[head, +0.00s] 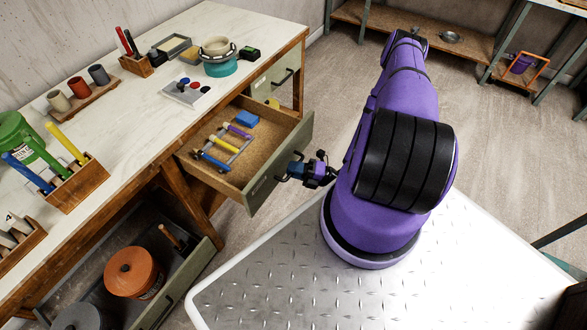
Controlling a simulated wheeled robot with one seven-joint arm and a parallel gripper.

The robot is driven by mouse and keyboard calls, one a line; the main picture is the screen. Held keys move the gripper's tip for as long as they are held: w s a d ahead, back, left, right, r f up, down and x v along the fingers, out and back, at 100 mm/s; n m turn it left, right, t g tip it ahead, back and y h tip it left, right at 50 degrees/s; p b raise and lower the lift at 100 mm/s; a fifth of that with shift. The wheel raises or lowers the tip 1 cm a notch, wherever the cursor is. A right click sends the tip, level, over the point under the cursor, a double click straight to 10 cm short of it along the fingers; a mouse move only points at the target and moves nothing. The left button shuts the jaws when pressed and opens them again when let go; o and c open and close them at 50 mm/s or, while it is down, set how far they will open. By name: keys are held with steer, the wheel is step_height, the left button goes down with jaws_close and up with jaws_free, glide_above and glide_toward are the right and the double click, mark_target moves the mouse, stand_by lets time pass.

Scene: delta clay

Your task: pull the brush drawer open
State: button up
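A drawer with a grey-green front (278,163) stands pulled out from the workbench, below its top. Inside it lie a rack of tools (221,147) with blue, yellow and purple handles and a blue block (247,118). I cannot tell for sure that the tools are brushes. My gripper (291,173) is at the outer face of this drawer front, at its dark handle. The fingertips are small and partly hidden, so I cannot tell whether they are closed around the handle.
A lower drawer (187,277) also stands open, holding an orange tub (134,273). Another drawer (272,79), farther back, looks shut. The workbench top (140,109) carries cups, tool blocks and a teal bowl (220,66).

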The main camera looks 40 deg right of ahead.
steer(key=shift+o, duration=1.1)
steer(key=v, duration=1)
steer(key=shift+s+d, duration=0.25)
steer(key=shift+s, duration=0.05)
